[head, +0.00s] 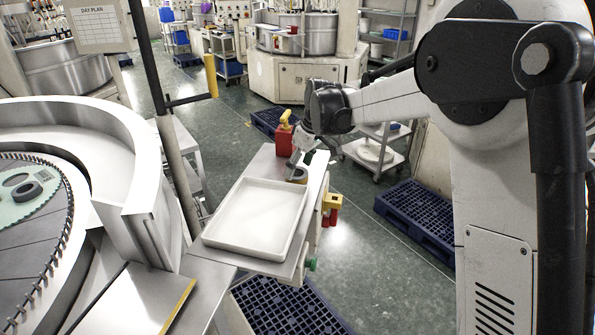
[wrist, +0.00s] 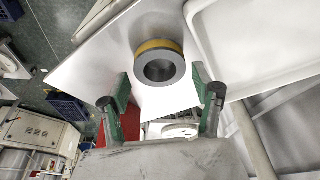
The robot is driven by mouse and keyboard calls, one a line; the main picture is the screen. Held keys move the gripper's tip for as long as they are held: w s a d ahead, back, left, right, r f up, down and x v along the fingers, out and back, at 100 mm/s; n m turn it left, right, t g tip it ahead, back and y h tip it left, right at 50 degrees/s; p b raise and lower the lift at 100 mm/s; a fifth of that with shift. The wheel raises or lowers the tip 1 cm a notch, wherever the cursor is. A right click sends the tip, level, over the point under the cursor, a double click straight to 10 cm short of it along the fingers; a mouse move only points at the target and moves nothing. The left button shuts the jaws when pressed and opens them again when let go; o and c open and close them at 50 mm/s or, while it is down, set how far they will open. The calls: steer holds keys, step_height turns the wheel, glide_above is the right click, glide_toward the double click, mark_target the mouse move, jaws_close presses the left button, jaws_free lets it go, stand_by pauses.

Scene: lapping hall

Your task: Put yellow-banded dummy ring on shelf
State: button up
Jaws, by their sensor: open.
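The yellow-banded ring (head: 297,175) lies on the metal bench top, just beyond the far end of the white tray. In the wrist view the ring (wrist: 148,68) is grey with a yellow band around its side and an open bore. My gripper (head: 303,157) is over that end of the bench, close to the ring. In the wrist view my gripper (wrist: 160,76) is open, with one green-padded finger toward each side of the ring. The fingers look apart from the ring; their exact height above it is unclear. Which shelf is meant cannot be told.
The white tray (head: 212,241) is empty and fills much of the bench (head: 262,163). A shelved trolley (head: 373,153) and blue pallets stand on the floor. A lapping machine (head: 120,150) is at left.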

steer(key=v, duration=1)
steer(key=s+d+r+m+t, duration=0.1)
steer(key=s+d+r+m, duration=0.25)
steer(key=s+d, duration=0.4)
steer(key=s+d+f+m+t+h, duration=0.1)
steer(key=s+d, duration=0.3)
steer(key=s, duration=0.5)
steer(key=s+d+f+m+t+h, duration=0.1)
steer(key=s+d+f+m, duration=0.2)
steer(key=s, duration=0.7)
steer(key=s+d+f+m+t, duration=0.2)
steer(key=s+d+f+m, duration=0.1)
steer(key=s, duration=0.7)
steer(key=shift+d+h+b, duration=0.3)
steer(key=shift+d+h, duration=0.1)
steer(key=shift+d, duration=0.4)
steer(key=shift+s+f, duration=0.15)
steer(key=shift+f, duration=0.05)
step_height(320, 180, down, 5)
steer(key=b, duration=0.5)
